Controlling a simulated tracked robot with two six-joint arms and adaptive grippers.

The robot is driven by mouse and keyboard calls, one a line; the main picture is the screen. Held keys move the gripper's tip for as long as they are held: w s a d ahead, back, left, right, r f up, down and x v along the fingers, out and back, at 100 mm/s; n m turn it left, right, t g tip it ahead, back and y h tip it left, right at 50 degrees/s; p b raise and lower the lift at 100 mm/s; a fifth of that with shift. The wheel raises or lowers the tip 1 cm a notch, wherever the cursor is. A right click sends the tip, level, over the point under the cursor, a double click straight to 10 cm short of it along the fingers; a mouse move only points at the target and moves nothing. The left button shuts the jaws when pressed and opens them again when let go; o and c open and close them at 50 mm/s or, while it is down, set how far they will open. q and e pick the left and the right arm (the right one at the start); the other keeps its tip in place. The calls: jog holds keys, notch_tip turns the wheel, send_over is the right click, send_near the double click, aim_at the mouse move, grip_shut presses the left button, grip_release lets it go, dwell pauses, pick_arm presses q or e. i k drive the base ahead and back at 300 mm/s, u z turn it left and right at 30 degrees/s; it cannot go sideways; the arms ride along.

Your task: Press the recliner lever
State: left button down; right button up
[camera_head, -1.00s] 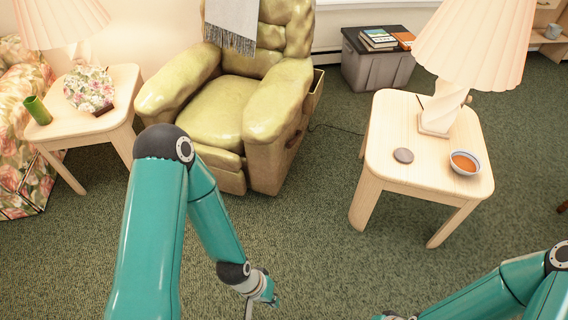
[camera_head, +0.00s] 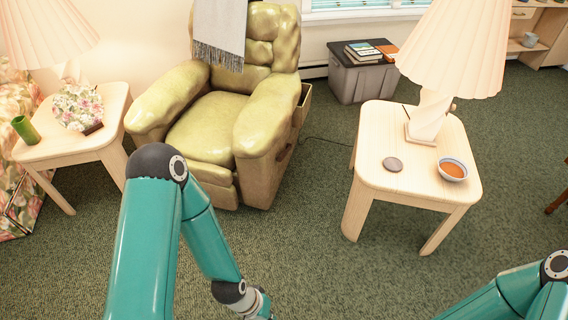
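The green leather recliner (camera_head: 212,128) stands upright at the back, left of centre, facing me, with a grey throw (camera_head: 221,32) over its backrest. Its right outer side panel (camera_head: 264,178) is partly visible at a steep angle. A small dark detail shows on that side, but I cannot tell whether it is the lever. My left arm comes in at lower left, well in front of the recliner, and its wrist reaches the bottom edge. My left gripper is below the frame. My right arm shows at the lower right corner, and its gripper is also out of view.
A wooden side table (camera_head: 366,186) with a lamp, a bowl (camera_head: 452,170) and a grey disc (camera_head: 392,164) stands right of the recliner. Another side table (camera_head: 116,100) stands left. A grey bin (camera_head: 360,84) is behind. Carpet between recliner and right table is clear, except a thin cord.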

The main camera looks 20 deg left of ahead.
aim_at(284, 154)
jog(key=z, duration=0.35)
jog(key=i, duration=1.6)
jog(key=u, duration=0.4)
